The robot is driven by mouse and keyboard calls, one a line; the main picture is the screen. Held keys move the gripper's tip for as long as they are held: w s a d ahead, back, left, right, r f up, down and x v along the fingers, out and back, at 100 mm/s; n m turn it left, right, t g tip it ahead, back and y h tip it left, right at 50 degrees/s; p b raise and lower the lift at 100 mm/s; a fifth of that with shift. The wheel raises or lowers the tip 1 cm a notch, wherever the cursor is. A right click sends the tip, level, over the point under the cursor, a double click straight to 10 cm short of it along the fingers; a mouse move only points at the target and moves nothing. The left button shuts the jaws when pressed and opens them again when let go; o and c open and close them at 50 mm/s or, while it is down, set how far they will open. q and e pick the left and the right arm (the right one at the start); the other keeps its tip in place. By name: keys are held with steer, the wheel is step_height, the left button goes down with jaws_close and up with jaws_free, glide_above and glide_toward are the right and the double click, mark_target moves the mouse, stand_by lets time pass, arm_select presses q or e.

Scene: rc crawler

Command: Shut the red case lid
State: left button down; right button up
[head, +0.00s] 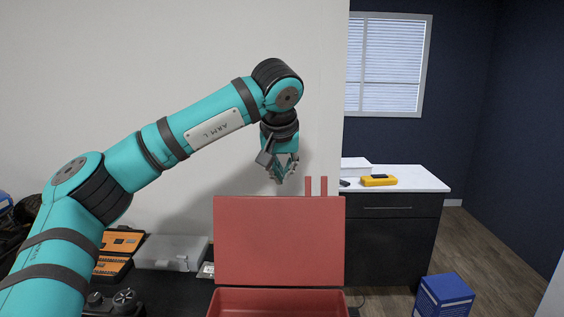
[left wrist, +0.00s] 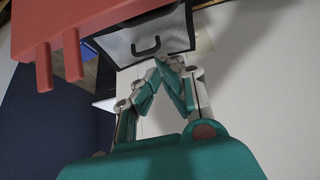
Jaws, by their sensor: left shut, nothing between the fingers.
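The red case (head: 277,297) stands at the bottom middle of the head view, on the dark work surface. Its red lid (head: 280,240) stands open, upright at the back of the case. Two small red tabs (head: 316,186) stick up above the lid's top right edge. My left gripper (head: 281,180) is shut and empty, pointing down just above the lid's top edge. The left wrist view shows its closed fingers (left wrist: 168,62) near the lid (left wrist: 75,20), whose tabs hang at the left. I cannot tell whether they touch. My right gripper is out of view.
A grey case (head: 172,252) and an open orange organizer (head: 115,250) lie left of the red case. Behind on the right is a dark cabinet (head: 403,235) with a yellow item (head: 379,180) on top. A blue crate (head: 444,296) stands on the floor.

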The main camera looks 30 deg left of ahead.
arm_select(q)
steer(key=p+x, duration=0.1)
steer(key=x, duration=0.5)
steer(key=shift+r+p, duration=0.1)
steer(key=shift+p, duration=0.2)
steer(key=s, duration=0.1)
steer(key=s+d, duration=0.1)
steer(key=s+p, duration=0.1)
steer(key=shift+s+d+r, duration=0.15)
steer(key=shift+s+d, duration=0.05)
steer(key=shift+d, duration=0.1)
